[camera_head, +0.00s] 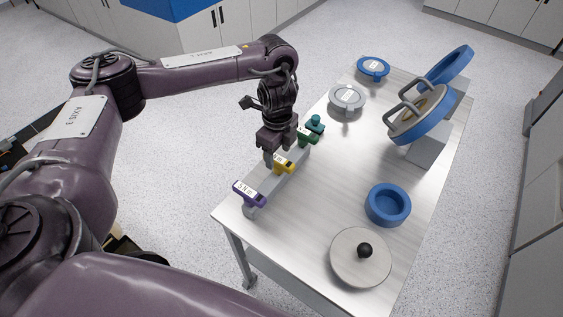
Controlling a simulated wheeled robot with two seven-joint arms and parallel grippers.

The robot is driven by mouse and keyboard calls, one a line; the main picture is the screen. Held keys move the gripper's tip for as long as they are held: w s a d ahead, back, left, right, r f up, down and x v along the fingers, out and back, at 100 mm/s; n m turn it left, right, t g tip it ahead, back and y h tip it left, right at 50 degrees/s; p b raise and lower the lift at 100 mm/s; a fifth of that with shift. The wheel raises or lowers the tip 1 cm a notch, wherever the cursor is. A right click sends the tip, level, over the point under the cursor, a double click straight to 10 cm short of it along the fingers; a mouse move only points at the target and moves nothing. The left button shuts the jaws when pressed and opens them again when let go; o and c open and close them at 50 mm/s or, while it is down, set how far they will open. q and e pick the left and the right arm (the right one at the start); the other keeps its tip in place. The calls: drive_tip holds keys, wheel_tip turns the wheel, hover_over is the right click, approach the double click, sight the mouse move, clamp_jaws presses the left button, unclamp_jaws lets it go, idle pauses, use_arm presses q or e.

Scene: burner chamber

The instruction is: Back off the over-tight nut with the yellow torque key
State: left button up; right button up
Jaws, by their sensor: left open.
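The yellow torque key (288,167) lies on a grey rack (262,190) along the table's left edge, between a purple key (249,193) and a green key (307,137). My left gripper (272,160) is open and points down at the yellow key's left end, partly hiding it. I cannot tell whether the fingers touch the key. A tilted blue-rimmed chamber part (420,118) with grey handles stands on a grey block at the right. I cannot make out the over-tight nut. My right gripper is not in view.
The metal table (335,185) is bare in its middle. A blue ring-shaped cup (388,205) and a round plate with a black knob (360,262) stand near its front. Grey (347,99) and blue (373,69) round lids lie at the back. A teal piece (315,123) is beside the green key.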

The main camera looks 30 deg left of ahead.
sight(279, 158)
use_arm(q)
drive_tip(key=shift+s+f, duration=0.2)
drive_tip(key=shift+f, duration=0.8)
drive_tip(key=f, duration=0.2)
drive_tip(key=f+b, duration=0.1)
drive_tip(key=shift+w+f, duration=0.35)
drive_tip(key=shift+f, duration=0.4)
drive_tip(key=c, duration=1.2)
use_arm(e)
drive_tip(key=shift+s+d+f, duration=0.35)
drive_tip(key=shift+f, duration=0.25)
use_arm(q)
drive_tip(key=shift+r, duration=0.1)
